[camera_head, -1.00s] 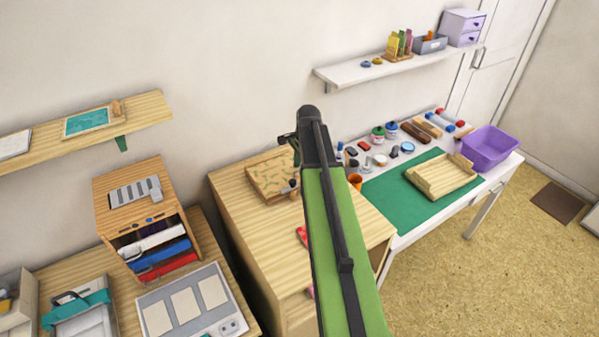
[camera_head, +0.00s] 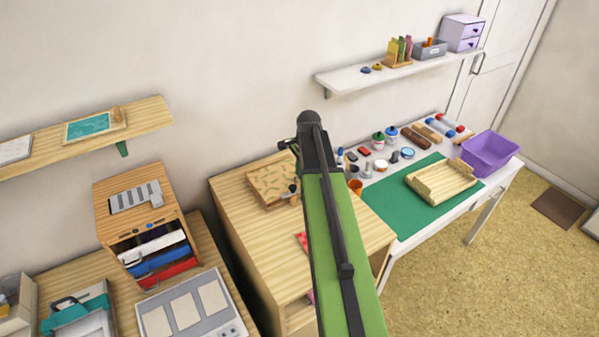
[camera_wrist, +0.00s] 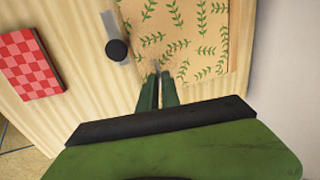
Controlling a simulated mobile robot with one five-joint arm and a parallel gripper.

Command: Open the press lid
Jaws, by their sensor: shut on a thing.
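The press (camera_head: 268,182) is a flat wooden board with a green leaf pattern on the cabinet top. In the wrist view its lid (camera_wrist: 190,35) fills the upper middle, lying about flat as far as I can tell. A grey metal latch strip with a round black knob (camera_wrist: 117,50) is at its left edge. My gripper (camera_wrist: 158,76) is at the near edge of the lid, its green fingers close together and shut on that edge. The exact grip is hard to see. In the head view my arm hides the gripper tips and part of the press.
A red checked block (camera_wrist: 32,64) lies on the cabinet top (camera_head: 250,235), left of the press in the wrist view. A white wall stands behind the cabinet. A white table with a green mat (camera_head: 405,215), a wooden tray (camera_head: 440,182) and a purple bin (camera_head: 490,153) is to the right.

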